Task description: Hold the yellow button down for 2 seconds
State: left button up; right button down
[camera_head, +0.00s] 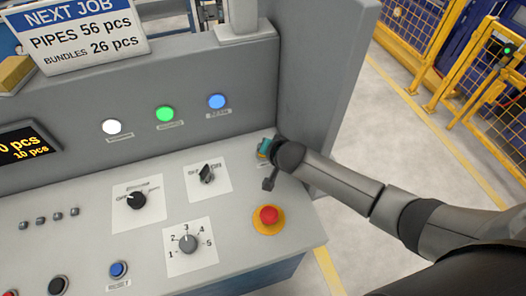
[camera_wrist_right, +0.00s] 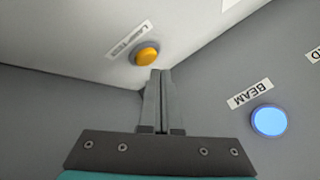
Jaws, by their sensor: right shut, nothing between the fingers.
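The yellow button (camera_wrist_right: 147,50) is a round orange-yellow cap on the grey panel, upper middle in the right wrist view, beside a small white label (camera_wrist_right: 129,39). My right gripper (camera_wrist_right: 160,72) is shut and empty. Its fingertips show just below and right of the button in that view; I cannot tell whether they touch it. In the head view my right gripper (camera_head: 264,148) is at the right back of the console, close to the upright wall. It is small there, and I cannot make out the button clearly. My left gripper is not in view.
A blue lit button (camera_wrist_right: 269,120) labelled BEAM is on the upright panel. The red emergency knob (camera_head: 268,215) stands in front of my gripper, with a black selector (camera_head: 206,173) to its left. White (camera_head: 112,127) and green (camera_head: 165,114) lamps are on the upright panel.

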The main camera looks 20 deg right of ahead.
aim_at(264, 156)
jog(key=shift+f, duration=0.15)
dwell(0.4)
jog(key=shift+f, duration=0.3)
jog(key=shift+f+b, duration=0.4)
jog(key=shift+b, duration=0.05)
dwell(2.5)
dwell(0.7)
jog(key=shift+r+p, duration=0.85)
jog(key=shift+p, duration=0.1)
jog(key=shift+r, duration=0.1)
notch_tip(264, 156, up, 5)
jog(key=p, duration=0.5)
